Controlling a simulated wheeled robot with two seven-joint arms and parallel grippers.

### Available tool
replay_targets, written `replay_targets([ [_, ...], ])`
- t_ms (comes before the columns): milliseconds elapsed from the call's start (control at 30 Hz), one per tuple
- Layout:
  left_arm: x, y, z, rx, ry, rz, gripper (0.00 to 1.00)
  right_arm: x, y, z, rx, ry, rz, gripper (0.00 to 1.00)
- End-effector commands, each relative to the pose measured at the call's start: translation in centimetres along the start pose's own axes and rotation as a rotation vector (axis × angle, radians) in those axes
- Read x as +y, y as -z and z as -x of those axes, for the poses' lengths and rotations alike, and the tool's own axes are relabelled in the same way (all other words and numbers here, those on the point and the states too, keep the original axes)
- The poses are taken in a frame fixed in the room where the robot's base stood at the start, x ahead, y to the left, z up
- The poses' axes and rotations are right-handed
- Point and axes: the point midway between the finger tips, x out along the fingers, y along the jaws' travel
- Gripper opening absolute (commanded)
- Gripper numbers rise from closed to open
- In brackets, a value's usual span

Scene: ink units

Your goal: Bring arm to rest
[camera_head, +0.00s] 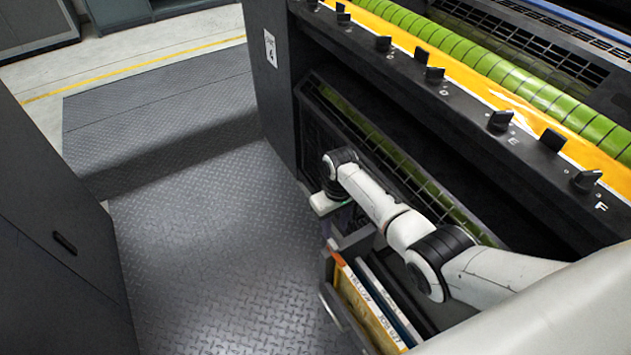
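My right arm, white with black joints, comes in from the lower right and reaches along the front of the press. My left gripper is not in view.
The press (275,85) has black knobs, a yellow ink strip (470,85) and a green segmented roller (480,60). The holder contains upright flat items, one yellow-labelled (370,305). A dark cabinet (50,240) stands left. The tread-plate floor (215,250) between is clear, with a raised step (160,125) behind.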

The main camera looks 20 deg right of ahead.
Motion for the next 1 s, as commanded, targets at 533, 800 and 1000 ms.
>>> replay_targets([
  [533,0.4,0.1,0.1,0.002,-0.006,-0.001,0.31,-2.0,-5.3,-6.1,0.191,-0.026,0.023,0.33],
  [800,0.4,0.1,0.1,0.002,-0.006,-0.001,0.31,-5.8,-12.1,-7.0,0.425,-0.008,0.043,0.33],
  [1000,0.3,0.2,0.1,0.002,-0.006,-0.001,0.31,-9.1,-17.3,-4.0,0.596,0.033,0.044,0.33],
])
